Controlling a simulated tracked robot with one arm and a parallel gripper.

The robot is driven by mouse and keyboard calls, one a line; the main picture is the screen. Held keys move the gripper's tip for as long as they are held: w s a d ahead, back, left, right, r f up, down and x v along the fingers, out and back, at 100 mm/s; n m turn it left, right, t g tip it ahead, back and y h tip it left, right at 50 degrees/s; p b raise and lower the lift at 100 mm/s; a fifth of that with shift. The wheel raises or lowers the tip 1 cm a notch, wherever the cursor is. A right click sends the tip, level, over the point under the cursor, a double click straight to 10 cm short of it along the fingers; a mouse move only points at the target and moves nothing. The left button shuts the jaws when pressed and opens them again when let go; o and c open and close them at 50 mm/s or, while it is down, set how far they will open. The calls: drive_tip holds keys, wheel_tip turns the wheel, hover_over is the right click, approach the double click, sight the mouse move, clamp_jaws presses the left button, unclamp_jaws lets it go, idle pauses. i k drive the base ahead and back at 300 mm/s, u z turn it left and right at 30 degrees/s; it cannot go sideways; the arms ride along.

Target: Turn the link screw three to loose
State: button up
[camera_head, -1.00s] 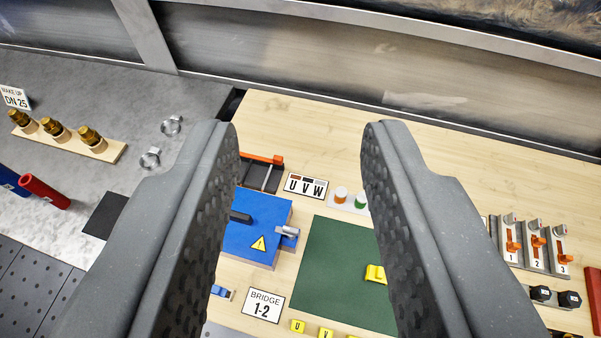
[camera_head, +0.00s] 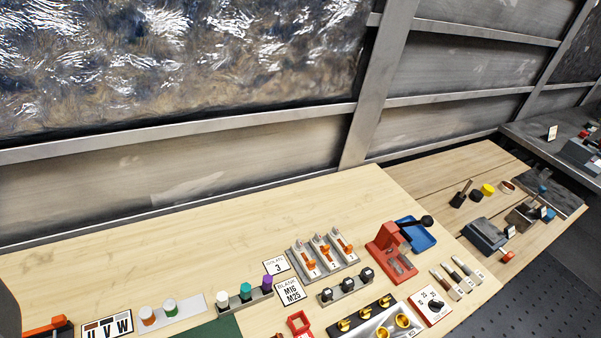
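Three grey metal units with orange levers stand in a row on the wooden bench, beside a small sign (camera_head: 275,263) that ends in 3. Their number plates appear to read 1, 2 and 3. The first unit (camera_head: 305,262), the second unit (camera_head: 323,252) and the third unit (camera_head: 342,242) each have a small metal piece at the far end. I cannot tell which part is link screw three, or its setting. A dark grey shape (camera_head: 8,312) at the lower left edge seems to be part of my gripper, far from the units; its fingertips are out of view.
Black hex pieces (camera_head: 347,286) sit on a strip in front. Coloured caps (camera_head: 245,291) stand at left. The bench behind the units is clear up to the wall.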

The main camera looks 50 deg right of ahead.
sight(336, 232)
drive_tip(key=z, duration=1.35)
drive_tip(key=k, duration=1.1)
drive_tip(key=z, duration=0.45)
drive_tip(key=i, duration=1.8)
drive_tip(key=u, duration=0.8)
